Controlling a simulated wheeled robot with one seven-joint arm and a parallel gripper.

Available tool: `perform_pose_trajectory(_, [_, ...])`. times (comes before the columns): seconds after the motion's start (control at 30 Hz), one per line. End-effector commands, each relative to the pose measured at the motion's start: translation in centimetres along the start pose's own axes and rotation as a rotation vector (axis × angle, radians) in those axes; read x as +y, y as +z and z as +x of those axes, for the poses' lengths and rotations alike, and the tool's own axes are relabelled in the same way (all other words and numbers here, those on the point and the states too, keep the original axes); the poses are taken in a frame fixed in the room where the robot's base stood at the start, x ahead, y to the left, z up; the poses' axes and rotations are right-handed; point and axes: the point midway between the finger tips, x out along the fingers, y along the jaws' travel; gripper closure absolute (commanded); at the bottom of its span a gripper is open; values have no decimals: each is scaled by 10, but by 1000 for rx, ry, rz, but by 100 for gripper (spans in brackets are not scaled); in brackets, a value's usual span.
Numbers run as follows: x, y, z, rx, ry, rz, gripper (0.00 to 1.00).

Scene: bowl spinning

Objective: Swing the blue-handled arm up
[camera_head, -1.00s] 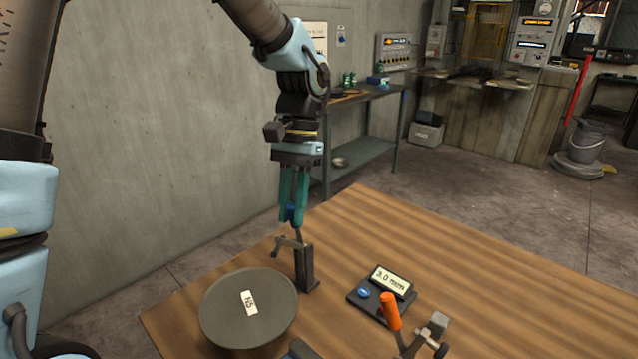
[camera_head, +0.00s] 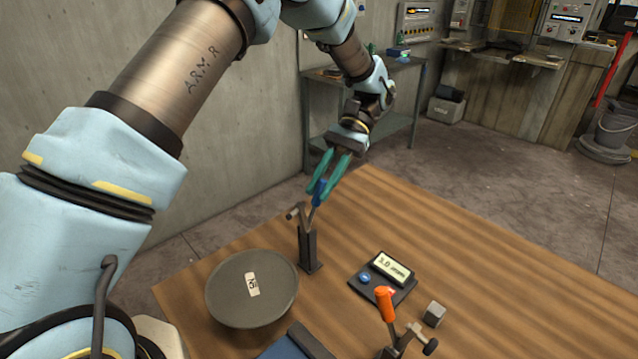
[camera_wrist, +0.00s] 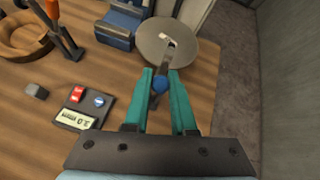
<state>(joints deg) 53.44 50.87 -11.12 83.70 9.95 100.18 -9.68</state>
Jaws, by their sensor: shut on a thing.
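The blue handle (camera_head: 320,191) tops a thin metal arm on a dark upright post (camera_head: 308,250). The arm leans up and to the right from the top of the post. My gripper (camera_head: 321,187) has its green fingers closed on the blue handle. In the wrist view the blue handle (camera_wrist: 160,84) sits between the fingertips, and the fingers hide part of the arm and post. A dark round disc (camera_head: 230,300) with a small white label stands just left of the post.
A black display box (camera_head: 367,291) lies right of the post. An orange-handled lever (camera_head: 385,303) and a small grey block (camera_head: 434,313) are at the front right. A blue block (camera_head: 285,348) is at the front edge. The table's right side is clear.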

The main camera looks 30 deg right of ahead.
Motion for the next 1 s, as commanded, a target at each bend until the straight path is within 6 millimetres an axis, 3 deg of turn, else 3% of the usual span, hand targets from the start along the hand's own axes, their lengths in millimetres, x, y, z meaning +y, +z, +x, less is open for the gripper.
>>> perform_pose_trajectory(0.47, [0, -2, -1, -8, -3, -1, 100])
perform_pose_trajectory(0.5, [1, -2, -1, -8, -3, -1, 72])
perform_pose_trajectory(0.7, [1, -2, -1, -9, -2, -1, 49])
perform_pose_trajectory(1.0, [1, -2, -1, -10, -2, -1, 46])
